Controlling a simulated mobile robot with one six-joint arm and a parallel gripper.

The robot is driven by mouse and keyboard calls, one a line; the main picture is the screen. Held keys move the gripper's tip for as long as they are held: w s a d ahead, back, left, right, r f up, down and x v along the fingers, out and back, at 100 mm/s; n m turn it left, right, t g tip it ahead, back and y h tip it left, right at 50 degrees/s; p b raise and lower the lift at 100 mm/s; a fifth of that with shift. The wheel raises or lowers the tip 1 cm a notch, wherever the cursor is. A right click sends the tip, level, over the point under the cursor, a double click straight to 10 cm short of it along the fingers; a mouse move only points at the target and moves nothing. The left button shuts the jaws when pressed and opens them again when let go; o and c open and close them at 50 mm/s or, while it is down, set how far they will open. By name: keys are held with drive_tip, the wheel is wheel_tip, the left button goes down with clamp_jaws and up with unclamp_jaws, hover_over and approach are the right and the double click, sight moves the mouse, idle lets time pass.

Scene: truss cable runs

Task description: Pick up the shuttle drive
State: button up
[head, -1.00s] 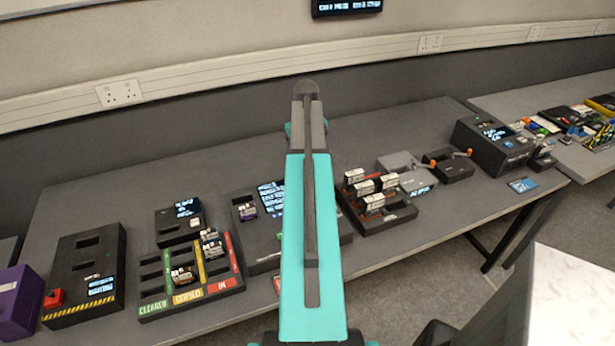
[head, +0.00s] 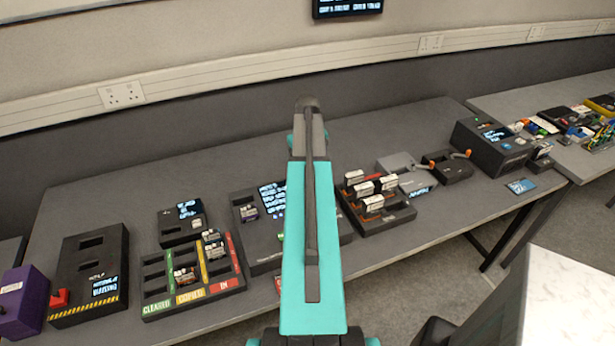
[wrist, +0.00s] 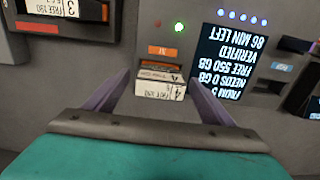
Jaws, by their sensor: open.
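In the wrist view, a white-labelled drive (wrist: 160,84) with an orange-brown end and a "4" on its label stands in a slot of a dark station. I cannot read which drive is called the shuttle drive. My gripper (wrist: 158,88) is open, its purple fingers spread left and right of this drive with gaps showing. The station (wrist: 188,65) has a lit screen (wrist: 232,58) and a green light. In the head view, my arm hides the gripper and this drive; the station (head: 242,238) shows partly behind the arm.
A rack (head: 402,216) of several drives stands right of the arm; one rack drive (wrist: 68,8) shows upper left in the wrist view. A CLEARED/COPIED/IN tray (head: 160,308) and a purple box (head: 24,305) stand left. The bench's back strip is mostly clear.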

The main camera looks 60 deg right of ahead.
drive_tip(key=shift+f, duration=0.85)
drive_tip(key=c, duration=1.4)
drive_tip(key=shift+r, duration=0.2)
drive_tip(key=shift+r+b, duration=1.45)
drive_tip(key=shift+r, duration=3.4)
drive_tip(key=shift+w, duration=0.1)
